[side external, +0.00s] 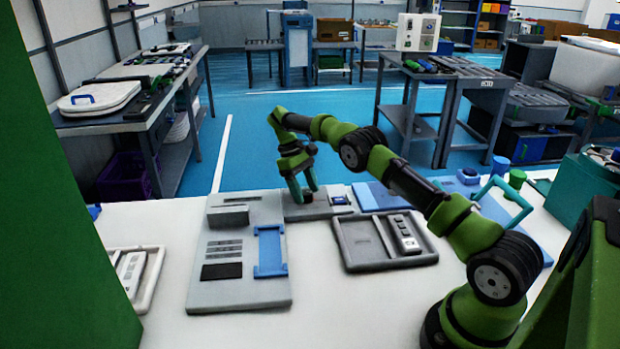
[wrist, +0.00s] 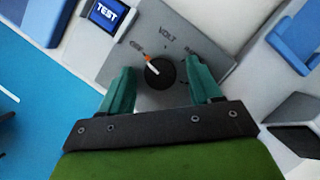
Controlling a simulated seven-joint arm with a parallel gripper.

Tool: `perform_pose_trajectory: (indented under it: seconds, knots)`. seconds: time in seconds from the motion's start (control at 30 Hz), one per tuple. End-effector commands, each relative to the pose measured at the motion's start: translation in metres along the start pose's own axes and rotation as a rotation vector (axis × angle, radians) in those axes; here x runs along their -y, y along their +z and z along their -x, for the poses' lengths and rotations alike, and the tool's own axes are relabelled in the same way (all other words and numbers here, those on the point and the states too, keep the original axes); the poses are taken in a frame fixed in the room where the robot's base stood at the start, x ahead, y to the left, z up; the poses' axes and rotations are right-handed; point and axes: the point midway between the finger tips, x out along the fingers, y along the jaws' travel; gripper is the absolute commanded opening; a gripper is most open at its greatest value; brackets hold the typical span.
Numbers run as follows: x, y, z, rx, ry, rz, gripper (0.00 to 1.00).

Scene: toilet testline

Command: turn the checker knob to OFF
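The checker (side external: 305,208) is a small grey box on the white table in the side view, with a blue screen. In the wrist view, its grey face (wrist: 190,35) carries a screen reading TEST (wrist: 107,13) and a round black knob (wrist: 159,73). The knob's orange and white pointer points to the upper left, toward a small label that is hard to read. The VOLT label is above the knob, another is to its right. My gripper (wrist: 161,66) is open, its teal fingers on either side of the knob with gaps visible. It also points down at the checker in the side view (side external: 305,193).
A grey panel with a blue bracket (side external: 270,250) lies left of the checker. A dark tray (side external: 362,244) holding a grey device is to the right. Blue and green round pieces (side external: 516,179) stand farther right. Bare white table lies in front.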

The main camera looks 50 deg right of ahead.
Motion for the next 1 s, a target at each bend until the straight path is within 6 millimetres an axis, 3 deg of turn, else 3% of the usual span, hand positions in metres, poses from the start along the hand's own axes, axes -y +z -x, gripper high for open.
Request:
perform_pose_trajectory:
  seconds: [0.27, 0.5, 1.0]
  knots:
    - [0.000, 0.002, 0.005, -0.001, 0.000, -0.002, 0.63]
    - [0.000, 0.016, 0.035, 0.000, 0.000, -0.001, 0.63]
    - [0.014, 0.051, 0.023, 0.001, -0.001, 0.000, 0.63]
